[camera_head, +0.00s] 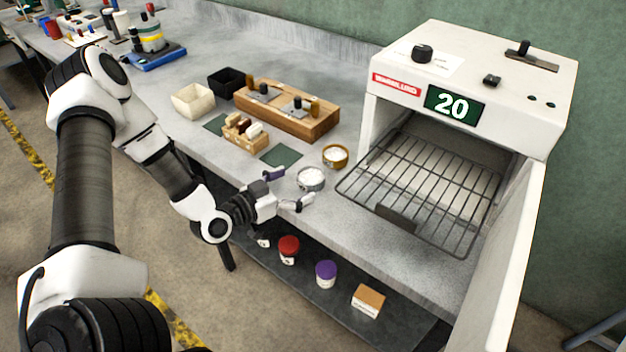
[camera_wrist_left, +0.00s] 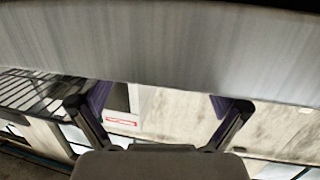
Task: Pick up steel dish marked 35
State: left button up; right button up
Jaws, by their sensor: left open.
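The steel dish (camera_head: 311,179) stands upright on the bench near its front edge, with white contents inside. The marking 35 cannot be read at this size. My left gripper (camera_head: 289,189) is open, low over the bench edge on the near left side of the dish, its two fingers spread toward it. The head view does not show clearly whether a finger touches the dish. In the left wrist view the open fingers (camera_wrist_left: 160,107) have nothing visibly clamped between them. A broad grey brushed surface fills the top there; I cannot tell for sure whether it is the dish. My right gripper is out of view.
A brass-coloured dish (camera_head: 335,157) stands just behind the steel one. The open oven (camera_head: 400,72) with its wire rack (camera_head: 440,186) is at the right, its door (camera_head: 505,250) swung forward. Lidded jars (camera_head: 289,246) sit on the lower shelf.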

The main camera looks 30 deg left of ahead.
aim_at(320, 174)
pick_arm(q)
jog(key=x, duration=0.5)
jog(key=shift+f, duration=0.2)
jog(key=c, duration=1.3)
